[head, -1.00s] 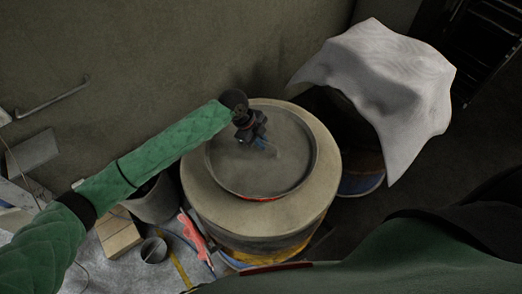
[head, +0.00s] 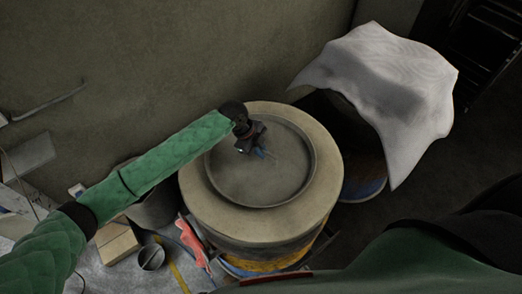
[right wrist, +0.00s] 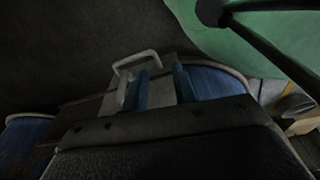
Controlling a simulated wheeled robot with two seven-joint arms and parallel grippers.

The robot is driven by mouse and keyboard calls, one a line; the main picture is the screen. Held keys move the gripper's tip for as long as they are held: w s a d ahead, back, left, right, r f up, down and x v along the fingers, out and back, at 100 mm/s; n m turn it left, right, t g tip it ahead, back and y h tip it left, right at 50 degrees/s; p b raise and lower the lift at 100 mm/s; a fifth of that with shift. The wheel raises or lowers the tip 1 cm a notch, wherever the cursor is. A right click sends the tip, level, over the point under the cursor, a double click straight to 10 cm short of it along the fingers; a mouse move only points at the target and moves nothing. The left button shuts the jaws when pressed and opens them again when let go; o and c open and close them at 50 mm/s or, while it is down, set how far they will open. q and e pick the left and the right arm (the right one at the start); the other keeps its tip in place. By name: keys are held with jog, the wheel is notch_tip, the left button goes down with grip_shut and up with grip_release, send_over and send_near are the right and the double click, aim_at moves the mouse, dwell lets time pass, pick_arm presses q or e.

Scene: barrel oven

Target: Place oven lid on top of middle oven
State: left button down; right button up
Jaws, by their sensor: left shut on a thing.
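The round grey oven lid (head: 285,180) lies flat over the top opening of the middle barrel oven (head: 325,185), inside its broad pale rim. No gap shows along the lid's near edge. My left gripper (head: 258,150) is over the lid's upper left part, shut on its handle, which it mostly hides. In the right wrist view, my right gripper (right wrist: 160,88) has its two blue fingers apart with nothing clear between them. It is not visible in the head view.
A white cloth (head: 390,75) drapes over another barrel on the right. A grey bucket (head: 152,205), a wooden block (head: 117,242), a small metal cup (head: 151,257) and a red-handled item (head: 193,243) crowd the left side. The wall is close behind.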

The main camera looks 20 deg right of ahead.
aim_at(253, 157)
pick_arm(q)
jog(key=c, duration=1.5)
grip_release()
pick_arm(e)
jog(key=shift+w, duration=0.15)
